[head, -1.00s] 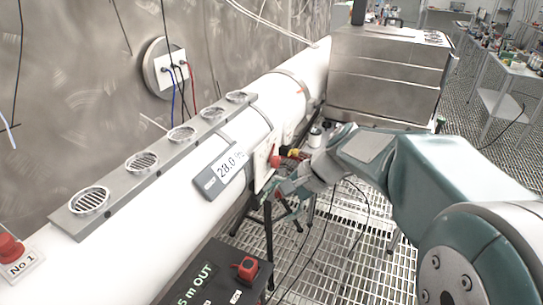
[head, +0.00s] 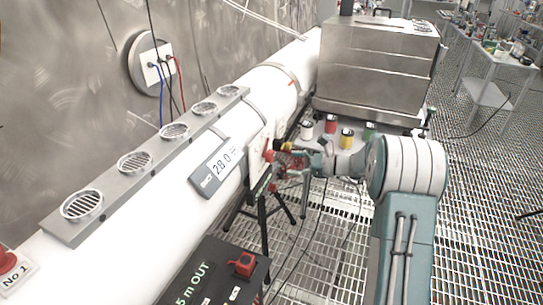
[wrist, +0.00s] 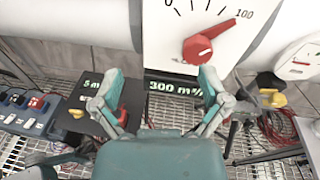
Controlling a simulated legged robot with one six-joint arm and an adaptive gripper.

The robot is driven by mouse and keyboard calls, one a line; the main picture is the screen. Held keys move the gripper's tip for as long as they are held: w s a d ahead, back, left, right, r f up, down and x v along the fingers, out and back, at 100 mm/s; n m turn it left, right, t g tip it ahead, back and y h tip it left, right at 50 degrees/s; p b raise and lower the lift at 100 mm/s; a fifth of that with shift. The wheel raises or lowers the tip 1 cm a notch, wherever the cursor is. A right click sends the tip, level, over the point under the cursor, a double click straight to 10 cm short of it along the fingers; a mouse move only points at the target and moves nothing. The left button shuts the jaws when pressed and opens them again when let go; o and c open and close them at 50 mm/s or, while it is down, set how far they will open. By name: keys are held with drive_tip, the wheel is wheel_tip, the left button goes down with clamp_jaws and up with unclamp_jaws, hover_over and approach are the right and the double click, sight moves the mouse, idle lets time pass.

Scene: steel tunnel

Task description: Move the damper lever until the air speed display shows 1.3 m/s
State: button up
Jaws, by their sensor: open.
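The red damper lever (wrist: 205,46) sits on a white dial plate (wrist: 165,40) in the wrist view. Its tip points up and right, close to the 100 mark. It also shows in the head view as a small red part (head: 268,150) on the white duct. My gripper (wrist: 160,88) is open and empty, its two fingers spread below the dial and apart from the lever. In the head view, my gripper (head: 290,172) is beside the dial plate, partly blurred into the clutter. A grey display (head: 217,167) on the duct reads about 28.0; its unit is too small to read.
A black box (head: 215,275) with a red switch and the text "5 m OUT" stands below the duct. A green "300 m³/h" readout (wrist: 175,87) shows under the dial. Several coloured cans stand beyond my gripper, before a steel cabinet (head: 375,70). Grating covers the floor.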

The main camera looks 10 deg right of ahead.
sight(273, 157)
drive_tip(key=w+d+f+m+t, duration=0.2)
drive_tip(key=w+d+f+m, duration=0.1)
drive_tip(key=d, duration=0.1)
drive_tip(key=shift+y, duration=0.3)
drive_tip(key=x, duration=1)
drive_tip(key=shift+w+a, duration=0.25)
drive_tip(key=c, duration=1.1)
